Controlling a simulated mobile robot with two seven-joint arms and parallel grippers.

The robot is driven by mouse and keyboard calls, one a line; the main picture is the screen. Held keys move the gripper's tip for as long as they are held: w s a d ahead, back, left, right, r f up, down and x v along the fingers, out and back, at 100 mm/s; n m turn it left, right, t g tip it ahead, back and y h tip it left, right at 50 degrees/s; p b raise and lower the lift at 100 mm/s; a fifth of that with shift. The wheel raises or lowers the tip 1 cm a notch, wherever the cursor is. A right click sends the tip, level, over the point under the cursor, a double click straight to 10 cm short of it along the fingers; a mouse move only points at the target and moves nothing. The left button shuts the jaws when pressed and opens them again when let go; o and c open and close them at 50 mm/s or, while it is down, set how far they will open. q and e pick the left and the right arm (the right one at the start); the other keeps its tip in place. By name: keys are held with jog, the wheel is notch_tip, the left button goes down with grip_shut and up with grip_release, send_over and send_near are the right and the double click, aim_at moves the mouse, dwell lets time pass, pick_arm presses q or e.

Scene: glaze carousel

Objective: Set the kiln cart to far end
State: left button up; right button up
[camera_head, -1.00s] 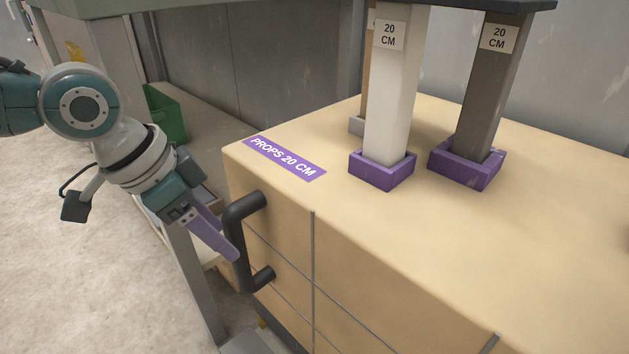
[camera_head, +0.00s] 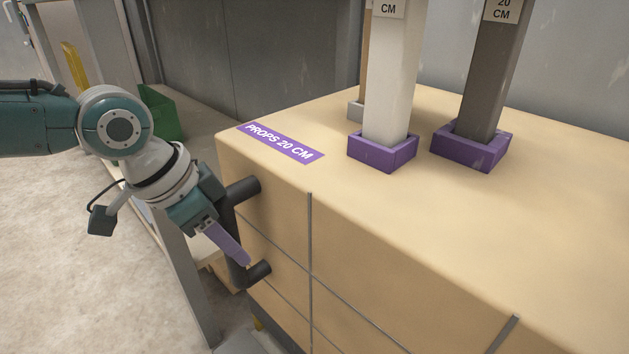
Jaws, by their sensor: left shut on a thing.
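The kiln cart (camera_head: 420,215) shows as a large beige block with dark seams on its front and a purple label (camera_head: 280,143) reading "PROPS 20 CM" on top. A black bar handle (camera_head: 244,187) stands out from its front at the left end. My left gripper (camera_head: 241,254) is at this handle, its purple finger lying along the bar and shut on it. The far finger is hidden. My right gripper is not in view.
A white post (camera_head: 390,85) and a dark post (camera_head: 490,75) stand in purple sockets on the cart, with another post partly hidden behind. A grey wall (camera_head: 270,65) runs behind. A green bin (camera_head: 160,115) sits at left; bare floor (camera_head: 60,250) lies at front left.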

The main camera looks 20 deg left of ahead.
pick_arm(q)
grip_shut()
dwell(0.9)
